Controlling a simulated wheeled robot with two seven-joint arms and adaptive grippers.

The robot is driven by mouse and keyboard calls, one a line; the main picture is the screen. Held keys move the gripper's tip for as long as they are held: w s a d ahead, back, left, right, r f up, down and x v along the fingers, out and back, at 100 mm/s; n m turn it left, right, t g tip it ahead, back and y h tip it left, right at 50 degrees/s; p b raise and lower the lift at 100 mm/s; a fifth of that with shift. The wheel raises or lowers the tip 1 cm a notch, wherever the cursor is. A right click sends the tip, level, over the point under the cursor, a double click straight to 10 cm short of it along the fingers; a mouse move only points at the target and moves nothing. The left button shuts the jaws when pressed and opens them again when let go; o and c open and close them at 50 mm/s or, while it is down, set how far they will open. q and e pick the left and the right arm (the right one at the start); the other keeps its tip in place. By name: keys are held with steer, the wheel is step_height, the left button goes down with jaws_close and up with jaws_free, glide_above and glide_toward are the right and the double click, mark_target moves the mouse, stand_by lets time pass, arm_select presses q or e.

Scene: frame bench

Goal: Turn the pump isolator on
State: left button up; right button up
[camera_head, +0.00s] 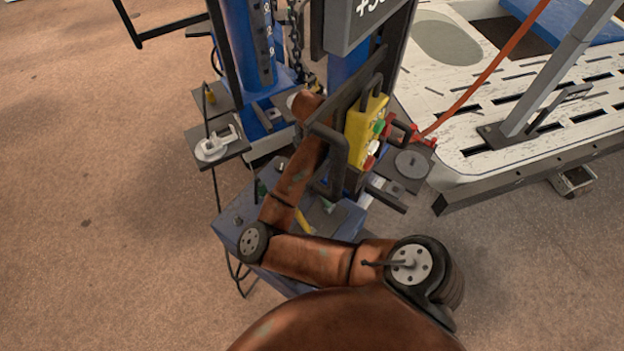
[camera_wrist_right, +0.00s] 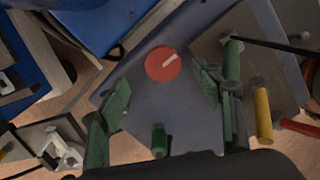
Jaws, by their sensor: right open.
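A round red knob (camera_wrist_right: 163,64) with a white pointer line sits on a grey panel (camera_wrist_right: 185,112) in the right wrist view. Its pointer slants from near the centre to the upper right; no label is readable, so I cannot confirm it is the pump isolator. My right gripper (camera_wrist_right: 161,92) is open, with green fingers either side of the knob's lower part in the picture. Nothing shows between the fingertips, and I cannot tell the gap to the knob. In the head view my right arm hides the gripper and I cannot make out the knob. My left gripper is not in view.
A yellow control box (camera_head: 362,128) with green and red buttons stands beside my arm. A green post (camera_wrist_right: 160,140) and a yellow cylinder (camera_wrist_right: 263,115) are near my gripper. A white clamp (camera_head: 213,147) lies on a side plate. Open floor is at left.

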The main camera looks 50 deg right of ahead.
steer(key=shift+a+f, duration=0.3)
steer(key=shift+f, duration=0.45)
step_height(320, 180, down, 6)
steer(key=b, duration=0.2)
steer(key=shift+r+b, duration=0.25)
steer(key=shift+b, duration=0.05)
steer(key=shift+f, duration=0.65)
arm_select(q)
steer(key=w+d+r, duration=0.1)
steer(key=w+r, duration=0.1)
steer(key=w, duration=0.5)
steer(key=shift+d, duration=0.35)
arm_select(e)
steer(key=shift+c, duration=0.3)
